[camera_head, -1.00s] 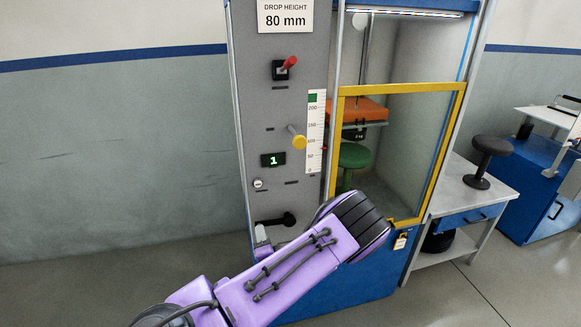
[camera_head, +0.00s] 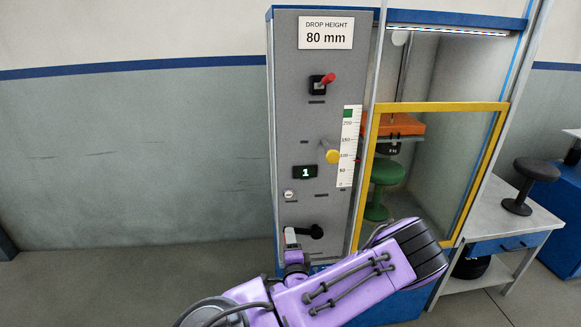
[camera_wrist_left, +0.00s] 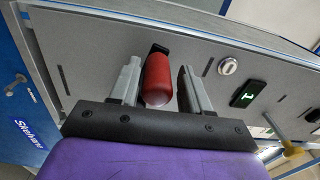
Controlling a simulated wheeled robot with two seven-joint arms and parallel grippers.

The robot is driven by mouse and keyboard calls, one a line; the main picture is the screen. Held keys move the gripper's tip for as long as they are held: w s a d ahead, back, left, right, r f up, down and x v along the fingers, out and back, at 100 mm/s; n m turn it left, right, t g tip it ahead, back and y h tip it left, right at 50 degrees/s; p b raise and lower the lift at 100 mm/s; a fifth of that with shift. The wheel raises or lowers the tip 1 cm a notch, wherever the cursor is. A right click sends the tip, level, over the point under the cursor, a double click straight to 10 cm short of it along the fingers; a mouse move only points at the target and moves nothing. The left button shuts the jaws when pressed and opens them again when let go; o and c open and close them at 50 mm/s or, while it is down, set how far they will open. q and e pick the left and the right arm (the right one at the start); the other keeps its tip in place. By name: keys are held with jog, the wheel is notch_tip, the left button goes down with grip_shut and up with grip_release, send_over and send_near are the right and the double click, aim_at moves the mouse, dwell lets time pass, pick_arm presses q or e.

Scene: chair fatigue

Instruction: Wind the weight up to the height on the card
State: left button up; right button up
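The card (camera_head: 326,33) at the top of the grey panel reads "DROP HEIGHT 80 mm". The orange weight (camera_head: 402,124) hangs inside the cabinet above a green stool (camera_head: 385,180). A height scale (camera_head: 347,145) runs up the panel's right edge, with a small red mark near 100, too small to read exactly. In the left wrist view, a red handle (camera_wrist_left: 158,80) stands between the open fingers, with a gap visible on the right. My right gripper is not in view.
A yellow-framed guard (camera_head: 440,106) covers the cabinet front. The panel has a red-tipped lever (camera_head: 327,79), a yellow knob (camera_head: 333,156), a display (camera_head: 305,172) reading 1 and a key lock (camera_head: 289,194). A side table (camera_head: 500,220) with a dark stool (camera_head: 530,180) stands right.

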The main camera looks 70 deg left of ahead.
pick_arm(q)
jog(key=shift+f, duration=0.1)
jog(key=shift+s+d, duration=0.1)
jog(key=shift+d, duration=0.1)
jog(key=b+v, duration=0.2)
jog(key=v, duration=0.8)
jog(key=shift+d, duration=0.15)
